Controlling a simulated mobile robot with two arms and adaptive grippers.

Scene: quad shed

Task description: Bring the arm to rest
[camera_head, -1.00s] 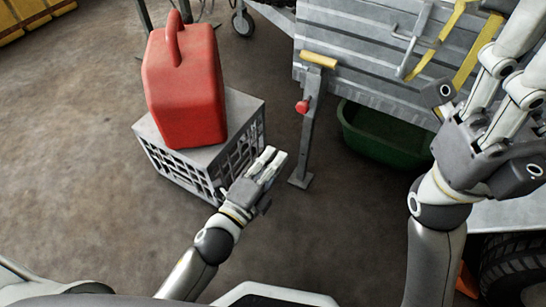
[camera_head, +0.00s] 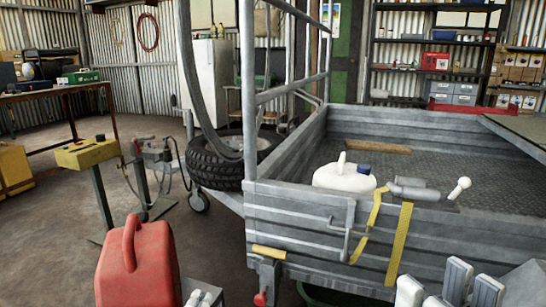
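My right gripper (camera_head: 451,287) is at the bottom right edge. Its pale fingertips point up and stand apart, with nothing seen between them, in front of the trailer's side wall. My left gripper (camera_head: 205,298) shows only as fingertips at the bottom edge, just right of the red fuel can (camera_head: 145,265). Its palm and most of both arms are out of view, and I cannot tell how far its fingers are apart. I see nothing held in either gripper.
A grey metal trailer (camera_head: 300,225) fills the right and holds a white jug (camera_head: 343,178). Yellow straps (camera_head: 399,245) hang over its side. A spare tyre (camera_head: 215,165) and a yellow-topped stand (camera_head: 87,153) are left of it. Concrete floor (camera_head: 50,240) is clear at left.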

